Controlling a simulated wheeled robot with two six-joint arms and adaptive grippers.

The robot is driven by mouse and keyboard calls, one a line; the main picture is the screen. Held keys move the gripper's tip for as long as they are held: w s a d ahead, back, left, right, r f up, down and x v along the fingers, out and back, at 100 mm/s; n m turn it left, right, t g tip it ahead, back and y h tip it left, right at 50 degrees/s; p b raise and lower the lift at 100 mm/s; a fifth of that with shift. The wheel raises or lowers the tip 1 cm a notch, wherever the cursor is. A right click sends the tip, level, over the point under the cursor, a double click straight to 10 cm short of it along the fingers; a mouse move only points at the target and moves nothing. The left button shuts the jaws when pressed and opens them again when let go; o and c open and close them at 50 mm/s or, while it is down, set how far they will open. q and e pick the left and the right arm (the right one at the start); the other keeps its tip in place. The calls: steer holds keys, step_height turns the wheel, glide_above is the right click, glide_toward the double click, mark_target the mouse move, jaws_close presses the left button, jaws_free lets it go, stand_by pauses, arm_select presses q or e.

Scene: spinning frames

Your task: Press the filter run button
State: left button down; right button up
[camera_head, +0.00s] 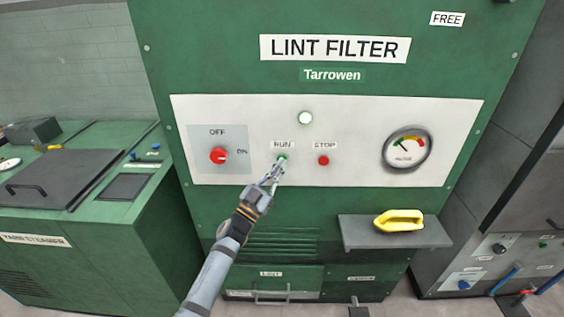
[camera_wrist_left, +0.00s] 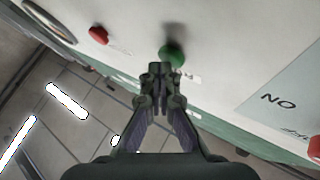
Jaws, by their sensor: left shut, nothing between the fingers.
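The green RUN button (camera_head: 282,157) is on the white panel (camera_head: 360,112) of the green lint filter cabinet, below its RUN label. It also shows in the left wrist view (camera_wrist_left: 172,53), just beyond my fingertips. My left gripper (camera_head: 275,169) is shut and empty, its tips at or very close to the button; I cannot tell whether they touch it. In the left wrist view the gripper (camera_wrist_left: 160,70) points at the button, its tips overlapping the button's edge. The red STOP button (camera_head: 323,160) is right of RUN. A round lamp (camera_head: 305,118) above them looks white. My right gripper is not in view.
A red OFF/ON knob (camera_head: 218,156) is left of RUN. A gauge (camera_head: 407,149) is at the panel's right. A grey shelf (camera_head: 359,236) with a yellow handled object (camera_head: 398,220) juts out below. A green machine (camera_head: 75,180) stands at left.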

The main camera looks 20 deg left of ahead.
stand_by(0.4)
arm_select(q)
steer(key=shift+s+d+p, duration=0.25)
steer(key=shift+s+p, duration=0.25)
steer(key=shift+s, duration=0.35)
steer(key=s+p, duration=0.1)
steer(key=s, duration=0.1)
steer(key=s+d+p, duration=0.1)
steer(key=s, duration=0.2)
steer(key=shift+d, duration=0.2)
steer(key=shift+w, duration=0.1)
